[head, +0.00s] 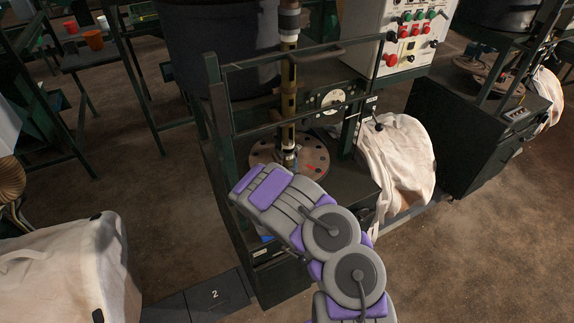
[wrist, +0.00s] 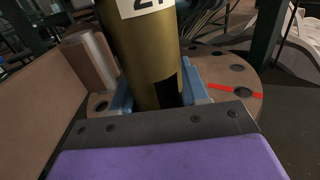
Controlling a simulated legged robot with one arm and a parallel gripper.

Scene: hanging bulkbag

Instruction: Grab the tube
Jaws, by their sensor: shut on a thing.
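The tube (head: 287,103) is a brass-coloured upright cylinder with dark bands, standing over the machine's round flange in the head view. In the wrist view the tube (wrist: 145,55) fills the middle, with a white numbered label near the top and a dark slot low on its right. My gripper (wrist: 158,92) has its blue fingers on both sides of the tube's lower part and is shut on it. In the head view my gripper (head: 288,160) is at the tube's low end, partly hidden behind my purple and grey arm.
The bolted round flange (head: 316,156) has a red mark. A dark green frame (head: 217,105) surrounds the tube, with a crossbar in front. A control panel (head: 408,30) stands behind. A white bag (head: 400,160) hangs at right; another pale bag (head: 65,270) is lower left. Floor at lower right is clear.

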